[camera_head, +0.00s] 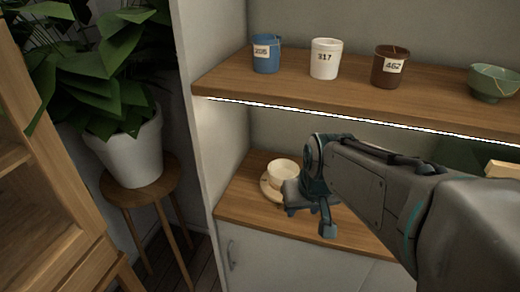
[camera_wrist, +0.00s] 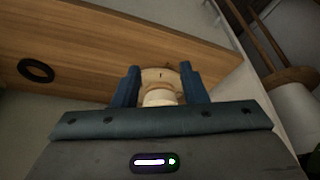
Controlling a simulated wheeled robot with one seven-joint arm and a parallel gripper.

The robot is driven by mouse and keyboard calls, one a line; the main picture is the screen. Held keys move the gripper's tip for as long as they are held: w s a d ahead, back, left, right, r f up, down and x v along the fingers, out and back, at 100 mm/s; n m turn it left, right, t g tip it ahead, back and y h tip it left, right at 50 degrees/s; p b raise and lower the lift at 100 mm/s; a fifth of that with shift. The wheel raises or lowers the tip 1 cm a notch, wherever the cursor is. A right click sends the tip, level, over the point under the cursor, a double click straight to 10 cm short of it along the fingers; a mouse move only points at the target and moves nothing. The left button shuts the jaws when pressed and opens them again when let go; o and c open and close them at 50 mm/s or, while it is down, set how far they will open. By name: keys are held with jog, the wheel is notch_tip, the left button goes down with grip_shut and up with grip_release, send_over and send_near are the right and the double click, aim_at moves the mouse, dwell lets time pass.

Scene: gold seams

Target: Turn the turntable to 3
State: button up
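The turntable (camera_head: 266,194) is a small, light wooden disc on the lower counter, near its left end. A cream cup (camera_head: 283,174) stands on it. My gripper (camera_head: 309,214) is open, just right of and in front of the turntable and partly covering its right side. In the wrist view, the turntable (camera_wrist: 160,74) shows between my two blue fingers (camera_wrist: 159,88), with the cup (camera_wrist: 160,97) nearer the palm. A small dark mark shows on the disc; no number is readable. I cannot tell whether a finger touches the disc.
A shelf (camera_head: 300,91) above the counter holds a blue cup (camera_head: 266,58), white cup (camera_head: 326,60), brown cup (camera_head: 391,68) and green bowl (camera_head: 493,82). A side wall (camera_head: 213,130) stands left of the counter. A black ring (camera_wrist: 35,70) lies on the wood.

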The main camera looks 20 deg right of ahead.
jog(key=s+a+r+p, duration=0.1)
jog(key=a+r+p, duration=0.2)
jog(key=r+p, duration=0.1)
jog(key=shift+s+a+r+n+g, duration=0.2)
jog(key=shift+s+r+n+g, duration=0.1)
jog(key=shift+r, duration=0.1)
